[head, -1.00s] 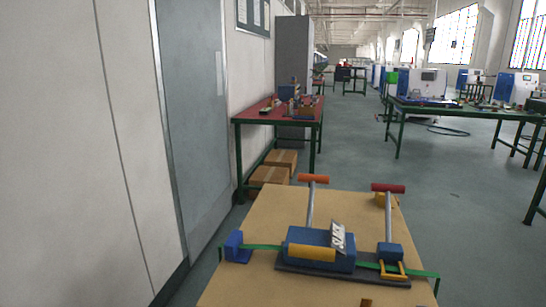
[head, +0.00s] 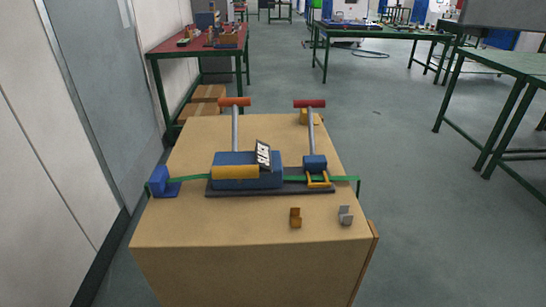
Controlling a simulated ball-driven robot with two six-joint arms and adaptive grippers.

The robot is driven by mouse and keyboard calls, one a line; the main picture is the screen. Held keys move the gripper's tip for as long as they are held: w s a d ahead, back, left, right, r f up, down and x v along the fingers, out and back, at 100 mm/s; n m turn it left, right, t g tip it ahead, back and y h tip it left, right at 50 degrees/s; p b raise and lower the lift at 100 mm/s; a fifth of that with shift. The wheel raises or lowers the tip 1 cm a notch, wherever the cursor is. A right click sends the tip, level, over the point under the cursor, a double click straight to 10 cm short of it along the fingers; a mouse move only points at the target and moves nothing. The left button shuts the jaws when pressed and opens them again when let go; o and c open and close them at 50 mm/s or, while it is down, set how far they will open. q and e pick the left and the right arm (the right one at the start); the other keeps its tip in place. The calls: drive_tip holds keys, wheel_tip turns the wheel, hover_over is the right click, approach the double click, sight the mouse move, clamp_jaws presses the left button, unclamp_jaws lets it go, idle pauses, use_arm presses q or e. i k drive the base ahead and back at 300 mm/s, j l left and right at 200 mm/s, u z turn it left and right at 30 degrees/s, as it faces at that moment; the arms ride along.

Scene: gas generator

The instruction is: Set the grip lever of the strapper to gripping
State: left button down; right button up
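The strapper (head: 247,181) is a blue body on a dark base plate, lying across the top of a large cardboard box (head: 220,228). A lever with an orange T-handle (head: 235,102) stands upright at its left part. A second lever with a dark red T-handle (head: 309,103) stands nearly upright at its right part, rising from a small blue block (head: 314,162). I cannot tell which one is the grip lever. A green strap (head: 345,178) runs through the tool and over the box's right edge. Neither of my grippers shows in the head view.
A blue holder (head: 161,182) sits at the box's left edge. Small brown (head: 295,218) and grey (head: 345,215) clips lie near its front. A red-topped table (head: 197,42) stands behind left, and green tables (head: 497,62) stand right. A wall and door run along the left.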

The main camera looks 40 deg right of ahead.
sight(239, 172)
drive_tip(key=z, duration=0.95)
